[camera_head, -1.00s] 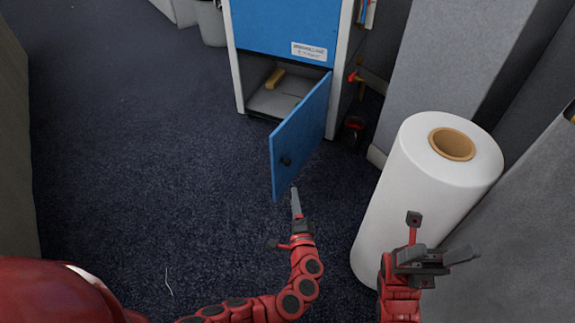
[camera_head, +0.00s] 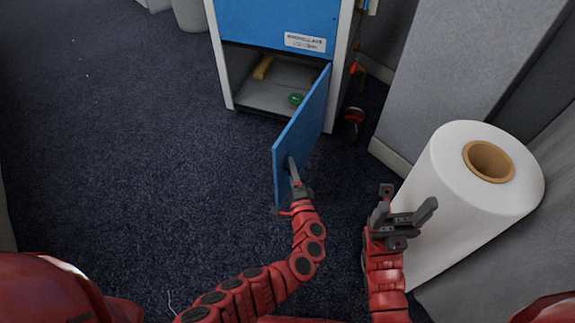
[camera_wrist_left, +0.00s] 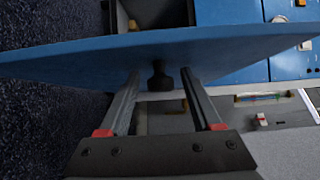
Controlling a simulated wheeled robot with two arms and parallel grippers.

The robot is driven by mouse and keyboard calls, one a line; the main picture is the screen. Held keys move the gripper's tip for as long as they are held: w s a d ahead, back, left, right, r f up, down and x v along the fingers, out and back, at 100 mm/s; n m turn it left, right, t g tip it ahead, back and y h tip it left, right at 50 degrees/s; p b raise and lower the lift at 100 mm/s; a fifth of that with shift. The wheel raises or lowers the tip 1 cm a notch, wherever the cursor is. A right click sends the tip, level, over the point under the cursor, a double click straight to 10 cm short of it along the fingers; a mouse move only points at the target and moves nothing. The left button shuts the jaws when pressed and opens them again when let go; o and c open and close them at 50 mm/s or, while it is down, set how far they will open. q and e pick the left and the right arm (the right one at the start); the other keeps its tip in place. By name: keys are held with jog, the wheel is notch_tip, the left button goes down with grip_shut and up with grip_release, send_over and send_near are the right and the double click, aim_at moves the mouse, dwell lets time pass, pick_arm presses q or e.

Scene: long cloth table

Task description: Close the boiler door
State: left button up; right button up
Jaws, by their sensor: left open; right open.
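The blue boiler door (camera_head: 305,122) hangs wide open on its right-side hinge, swung out toward me from the boiler (camera_head: 277,22). In the left wrist view the door (camera_wrist_left: 80,55) crosses the picture edge-on. A dark knob (camera_wrist_left: 160,79) sticks out from it. My left gripper (camera_head: 291,165) is at the door's near free edge. In the left wrist view its open fingers (camera_wrist_left: 160,88) stand either side of the knob, with gaps to it. My right gripper (camera_head: 410,200) is open and empty, to the right of the door and apart from it.
Inside the boiler's lower opening lie a tan piece (camera_head: 263,68) and a green round item (camera_head: 295,99). The carpet (camera_head: 130,150) to the left is clear.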

pick_arm(q)
grip_shut()
dwell(0.3)
dwell(1.1)
